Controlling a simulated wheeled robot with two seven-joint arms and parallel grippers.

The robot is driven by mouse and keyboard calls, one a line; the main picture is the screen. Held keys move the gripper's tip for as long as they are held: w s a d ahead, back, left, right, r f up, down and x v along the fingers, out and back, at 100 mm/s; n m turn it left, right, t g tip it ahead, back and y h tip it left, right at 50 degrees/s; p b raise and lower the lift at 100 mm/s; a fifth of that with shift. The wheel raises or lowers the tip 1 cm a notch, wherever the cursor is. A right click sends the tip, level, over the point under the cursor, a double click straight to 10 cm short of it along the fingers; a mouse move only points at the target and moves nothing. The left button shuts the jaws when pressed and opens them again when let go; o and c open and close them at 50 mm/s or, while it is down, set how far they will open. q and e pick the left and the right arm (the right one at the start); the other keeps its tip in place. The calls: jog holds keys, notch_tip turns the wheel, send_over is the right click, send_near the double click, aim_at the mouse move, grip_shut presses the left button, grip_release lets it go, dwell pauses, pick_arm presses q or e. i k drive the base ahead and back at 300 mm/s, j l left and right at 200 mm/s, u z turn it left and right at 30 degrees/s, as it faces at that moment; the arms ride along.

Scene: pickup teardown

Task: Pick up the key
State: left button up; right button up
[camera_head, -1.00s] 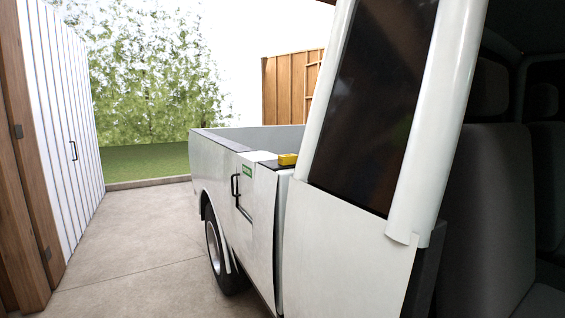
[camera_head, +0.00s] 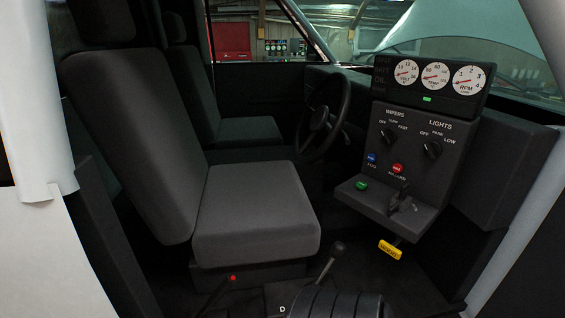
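A small dark key-like shape (camera_head: 399,196) stands on the ledge of the dash panel, right of a green button. It is too small and dark for me to be sure that it is the key. A yellow tag or handle (camera_head: 389,250) with dark lettering hangs below the ledge. Neither of my grippers shows in the head view.
The dash panel (camera_head: 408,150) has gauges above and knobs and buttons below. A grey seat (camera_head: 255,215) fills the left and middle, with a steering wheel (camera_head: 325,117) beyond. A lever (camera_head: 331,262) rises from the floor. The white door (camera_head: 45,240) edges the left.

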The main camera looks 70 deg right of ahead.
aim_at(404, 189)
jog(key=z, duration=3.15)
